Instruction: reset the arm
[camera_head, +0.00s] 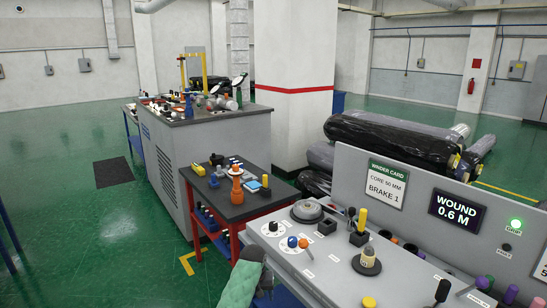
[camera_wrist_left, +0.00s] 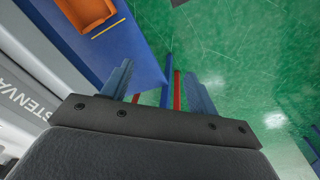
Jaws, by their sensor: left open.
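My left gripper (camera_wrist_left: 160,85) is open in the left wrist view, its two blue-grey fingers spread apart with nothing between them. Beyond the fingers are green floor and red and blue legs or rails. In the head view my left arm, with a green sleeve, reaches in at the bottom centre, and the left gripper (camera_head: 264,282) is partly hidden beside the grey console (camera_head: 310,270). My right gripper is not in view.
A dark-topped red-framed table (camera_head: 226,212) holds orange and blue parts just behind my arm. A large grey cabinet (camera_head: 171,165) stands farther back. Wrapped rolls (camera_head: 375,140) lie behind the console's sign panel (camera_head: 425,190). Green floor (camera_head: 80,240) is open at the left.

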